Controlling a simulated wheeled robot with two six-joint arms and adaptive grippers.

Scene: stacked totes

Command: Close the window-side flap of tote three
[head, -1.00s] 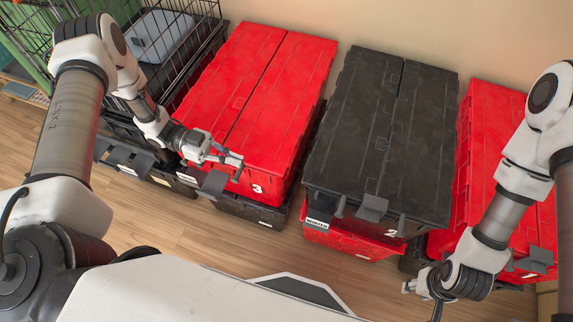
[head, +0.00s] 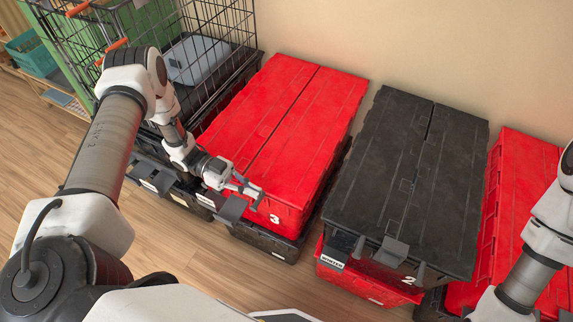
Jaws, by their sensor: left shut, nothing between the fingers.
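Tote three (head: 290,219) is the red tote with a white 3 on its front, left of the black tote. Its lid has two long red flaps, a left flap (head: 257,112) and a right flap (head: 312,125). Both look flat and meet along a centre seam; I cannot tell which is window-side, as no window shows. My left gripper (head: 256,192) is shut and empty, over the front end of tote three's lid. I cannot tell whether it touches the lid. The gripper covers part of the front-left corner. My right gripper is out of view.
Tote three sits on a black tote (head: 262,245). A black tote marked 2 (head: 400,180) stands to the right on a red one, with another red tote (head: 515,190) beyond. A wire cage cart (head: 215,30) stands left. Wooden floor is free in front.

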